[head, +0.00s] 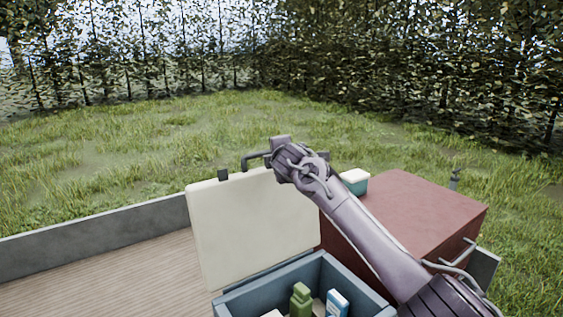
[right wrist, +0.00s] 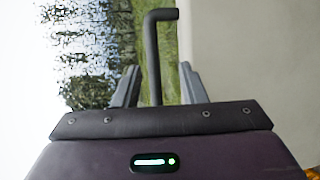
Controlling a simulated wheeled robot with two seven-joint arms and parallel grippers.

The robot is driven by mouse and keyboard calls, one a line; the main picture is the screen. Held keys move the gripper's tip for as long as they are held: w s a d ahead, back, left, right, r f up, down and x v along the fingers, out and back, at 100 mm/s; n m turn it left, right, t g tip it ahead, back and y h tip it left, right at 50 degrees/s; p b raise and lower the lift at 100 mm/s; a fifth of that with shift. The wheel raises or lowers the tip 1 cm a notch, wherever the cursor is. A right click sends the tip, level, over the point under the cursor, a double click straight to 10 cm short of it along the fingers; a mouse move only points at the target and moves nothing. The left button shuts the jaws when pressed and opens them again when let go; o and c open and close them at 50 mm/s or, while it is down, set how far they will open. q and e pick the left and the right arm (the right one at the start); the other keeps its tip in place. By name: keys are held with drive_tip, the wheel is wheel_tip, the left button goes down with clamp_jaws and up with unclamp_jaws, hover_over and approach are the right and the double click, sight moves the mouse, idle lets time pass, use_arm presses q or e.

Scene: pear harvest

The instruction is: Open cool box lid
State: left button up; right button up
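The cool box (head: 262,287) is blue-grey and stands at the bottom of the head view, cut off by the frame. Its cream lid (head: 250,225) is raised nearly upright at the back of the box. A dark handle (head: 252,157) sits on the lid's top edge. My right gripper (head: 278,148) is at the right end of this handle. In the right wrist view the handle (right wrist: 154,55) stands between the two fingers, with gaps on both sides, so the gripper (right wrist: 160,68) is open. The lid (right wrist: 245,55) fills the right of that view. My left gripper is not in view.
A green bottle (head: 300,302) and a white-and-blue bottle (head: 337,303) are in the box. A red block (head: 425,210) stands to the right, with a small teal-and-white box (head: 355,181) on it. Plank floor (head: 110,275) lies free at left, edged by a grey wall (head: 90,227).

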drive_tip(key=b+v, duration=0.3)
drive_tip(key=v, duration=0.3)
drive_tip(key=shift+s+d, duration=0.25)
drive_tip(key=shift+s, duration=0.1)
